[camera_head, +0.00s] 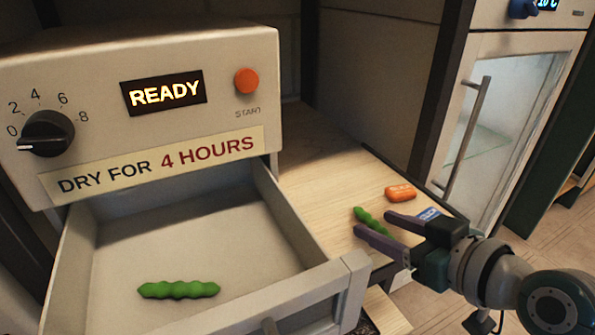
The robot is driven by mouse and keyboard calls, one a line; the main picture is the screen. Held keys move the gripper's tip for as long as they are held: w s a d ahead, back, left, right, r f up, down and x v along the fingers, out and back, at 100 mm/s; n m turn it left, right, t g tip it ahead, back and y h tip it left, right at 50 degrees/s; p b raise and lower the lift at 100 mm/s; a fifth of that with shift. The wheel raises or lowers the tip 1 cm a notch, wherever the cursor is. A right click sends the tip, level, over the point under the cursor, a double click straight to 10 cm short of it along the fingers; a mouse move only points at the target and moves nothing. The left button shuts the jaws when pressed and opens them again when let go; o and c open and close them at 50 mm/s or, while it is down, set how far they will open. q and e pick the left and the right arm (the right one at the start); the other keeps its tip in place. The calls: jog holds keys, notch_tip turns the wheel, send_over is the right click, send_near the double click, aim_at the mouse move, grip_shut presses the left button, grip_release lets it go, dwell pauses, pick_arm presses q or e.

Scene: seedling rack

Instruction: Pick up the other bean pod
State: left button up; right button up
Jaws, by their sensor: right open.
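One green bean pod (179,289) lies in the open drawer (352,290) of the drying machine. The other green bean pod (369,220) lies on the wooden counter (325,190) to the right of the drawer. My right gripper (372,224) reaches in from the right, open, with its purple-grey fingertips at this pod. The pod's near end lies between or just beyond the fingertips; I cannot tell whether they touch it. My left gripper is not in view.
An orange block-like item (400,193) lies on the counter just behind my right gripper. A blue and white item (428,213) lies partly hidden by the gripper. The dryer (215,90) reads READY, with a dial and an orange button. A glass-doored cabinet (505,110) stands at the right.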

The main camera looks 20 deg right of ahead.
jog(key=shift+s, duration=0.1)
jog(key=shift+c, duration=0.5)
grip_shut()
jog(key=shift+r, duration=0.15)
